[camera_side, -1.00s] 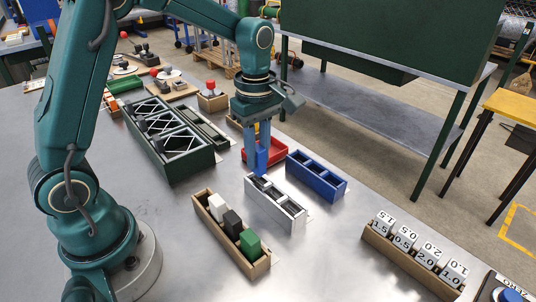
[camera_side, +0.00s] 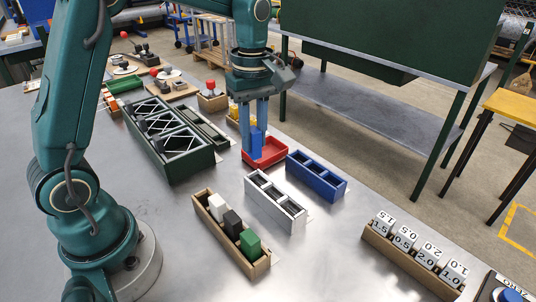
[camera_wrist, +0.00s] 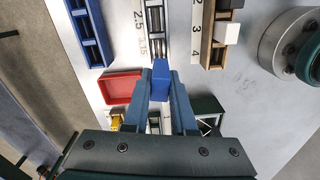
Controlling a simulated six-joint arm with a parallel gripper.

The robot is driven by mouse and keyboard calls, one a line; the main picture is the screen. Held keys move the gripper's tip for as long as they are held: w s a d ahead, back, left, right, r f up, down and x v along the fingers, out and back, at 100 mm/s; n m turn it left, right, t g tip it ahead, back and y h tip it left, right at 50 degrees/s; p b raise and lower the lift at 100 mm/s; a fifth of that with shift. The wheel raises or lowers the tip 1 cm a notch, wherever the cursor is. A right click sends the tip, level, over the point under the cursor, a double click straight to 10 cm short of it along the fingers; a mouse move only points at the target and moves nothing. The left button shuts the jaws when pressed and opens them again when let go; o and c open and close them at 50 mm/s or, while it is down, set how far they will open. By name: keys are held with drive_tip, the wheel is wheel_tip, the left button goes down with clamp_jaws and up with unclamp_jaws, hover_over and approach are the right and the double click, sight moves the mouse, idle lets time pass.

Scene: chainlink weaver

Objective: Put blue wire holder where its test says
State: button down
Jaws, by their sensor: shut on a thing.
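My gripper (camera_side: 253,150) is shut on the blue wire holder (camera_side: 256,139), a small blue block. In the wrist view the block (camera_wrist: 160,68) shows between the fingertips. In the side view the gripper overlaps the red tray (camera_side: 278,152); in the wrist view the tray (camera_wrist: 122,76) lies to the left of the fingers. The block appears held above the table; its exact height is hard to tell. The white rack (camera_side: 293,222) with dark slots and the blue rack (camera_side: 330,192) stand nearer the camera. The fingers partly hide the block and the tray.
A wooden box (camera_side: 226,249) holds white, black and green blocks. A dark green case (camera_side: 180,172) with compartments stands left. A yellow item (camera_side: 234,117) is partly hidden behind the gripper. A wooden rack of numbered weights (camera_side: 400,262) stands front right. Bare table lies between them.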

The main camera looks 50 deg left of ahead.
drive_tip(key=s+a+r+n, duration=0.2)
drive_tip(key=a+r, duration=0.1)
drive_tip(key=a, duration=1.3)
drive_tip(key=shift+w+d+f, duration=1.35)
drive_tip(key=shift+f, duration=0.45)
drive_tip(key=shift+w+d+f, duration=1.3)
drive_tip(key=shift+d+f, duration=0.05)
drive_tip(key=shift+f, duration=0.5)
drive_tip(key=shift+w+d+f, duration=1.35)
drive_tip(key=shift+f, duration=0.45)
drive_tip(key=shift+f, duration=0.15)
drive_tip(key=c, duration=0.7)
unclamp_jaws()
